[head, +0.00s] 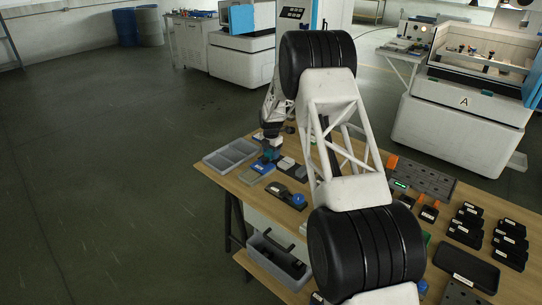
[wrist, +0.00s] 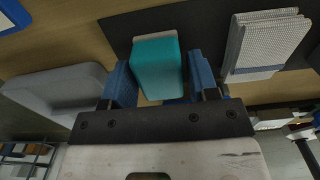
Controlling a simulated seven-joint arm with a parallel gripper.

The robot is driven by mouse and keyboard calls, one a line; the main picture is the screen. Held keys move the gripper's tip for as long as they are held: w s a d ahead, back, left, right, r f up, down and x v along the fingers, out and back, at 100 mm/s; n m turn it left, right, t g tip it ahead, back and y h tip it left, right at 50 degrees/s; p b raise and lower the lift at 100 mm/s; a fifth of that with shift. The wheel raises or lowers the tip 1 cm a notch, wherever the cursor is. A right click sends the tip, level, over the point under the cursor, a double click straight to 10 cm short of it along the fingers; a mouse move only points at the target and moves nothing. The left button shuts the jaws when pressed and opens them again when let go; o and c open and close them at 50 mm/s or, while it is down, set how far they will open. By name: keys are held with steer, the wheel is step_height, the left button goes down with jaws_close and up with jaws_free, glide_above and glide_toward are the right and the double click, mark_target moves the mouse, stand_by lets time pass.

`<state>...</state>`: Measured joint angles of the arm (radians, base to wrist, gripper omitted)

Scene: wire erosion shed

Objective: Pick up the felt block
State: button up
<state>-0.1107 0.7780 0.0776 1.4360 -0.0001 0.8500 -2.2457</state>
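A teal block with a pale strip along its far edge, which I take to be the felt block (wrist: 158,68), lies between the two blue fingers of my gripper (wrist: 162,88) in the wrist view. A narrow gap shows at the right finger; the left finger is very close to the block, and I cannot tell whether it touches. The gripper looks open around the block. In the head view my gripper (head: 270,154) is low over the bench's left part, and the block is too small to make out clearly there.
In the head view, a grey divided tray (head: 229,156) and a blue-rimmed tray (head: 263,168) are close to the gripper.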

mark_target(269, 152)
steer(key=c, duration=0.6)
steer(key=shift+r, duration=0.1)
steer(key=shift+r, duration=4.95)
steer(key=shift+o, duration=1)
steer(key=shift+c, duration=0.6)
steer(key=shift+s+a, duration=0.45)
steer(key=s+a+f, duration=0.1)
steer(key=s+a, duration=0.7)
steer(key=s, duration=0.5)
steer(key=shift+s+a+f, duration=0.2)
steer(key=shift+s+a, duration=0.05)
steer(key=shift+a, duration=0.1)
